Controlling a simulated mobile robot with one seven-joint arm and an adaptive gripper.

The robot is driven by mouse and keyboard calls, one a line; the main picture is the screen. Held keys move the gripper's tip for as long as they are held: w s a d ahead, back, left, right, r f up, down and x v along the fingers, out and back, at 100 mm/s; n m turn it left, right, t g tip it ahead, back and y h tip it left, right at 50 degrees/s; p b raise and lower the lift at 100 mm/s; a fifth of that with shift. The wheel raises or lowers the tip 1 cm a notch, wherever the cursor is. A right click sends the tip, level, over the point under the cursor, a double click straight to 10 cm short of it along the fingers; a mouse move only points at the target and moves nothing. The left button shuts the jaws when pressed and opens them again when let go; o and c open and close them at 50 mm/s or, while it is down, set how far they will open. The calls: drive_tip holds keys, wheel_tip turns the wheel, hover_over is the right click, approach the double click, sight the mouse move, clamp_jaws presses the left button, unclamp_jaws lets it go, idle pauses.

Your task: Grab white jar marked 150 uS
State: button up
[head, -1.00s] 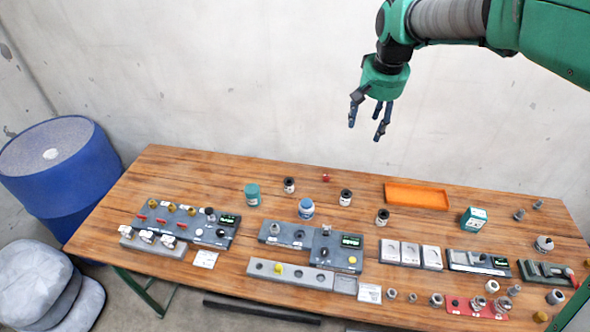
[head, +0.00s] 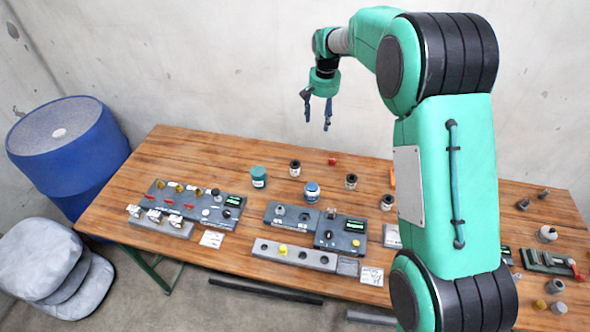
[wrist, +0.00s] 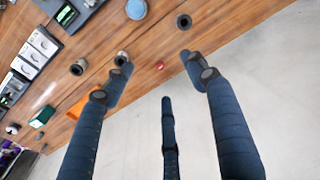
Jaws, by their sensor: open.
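Three small white jars with black lids stand on the wooden table: a left one (head: 295,167), a middle one (head: 351,182) and a right one (head: 388,203), partly beside my arm. Their labels are too small to read, so I cannot tell which is marked 150 uS. In the wrist view, dark round tops show from above, one (wrist: 184,21) near the right fingertip, one (wrist: 122,57) partly behind the left finger and one (wrist: 78,68) farther left. My gripper (head: 318,110) is open and empty, held above the table's back edge, apart from the jars.
A teal jar (head: 259,177) and a blue-lidded jar (head: 311,192) stand near the white ones. A small red item (wrist: 160,66) lies near the back edge. An orange tray (wrist: 82,106) and teal box (wrist: 42,116) lie farther along. Instrument blocks (head: 290,216) fill the front.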

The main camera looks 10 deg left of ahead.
drive_tip(key=g, duration=0.1)
hover_over(295, 165)
drive_tip(key=s, duration=0.2)
wheel_tip(295, 165, down, 18)
drive_tip(key=shift+w+r, duration=0.1)
drive_tip(key=shift+w, duration=0.15)
wheel_tip(295, 165, down, 8)
drive_tip(key=shift+f, duration=0.25)
drive_tip(key=shift+f, duration=0.1)
drive_tip(key=shift+d+f, duration=0.15)
drive_tip(key=shift+f, duration=2.35)
drive_tip(key=c, duration=1.3)
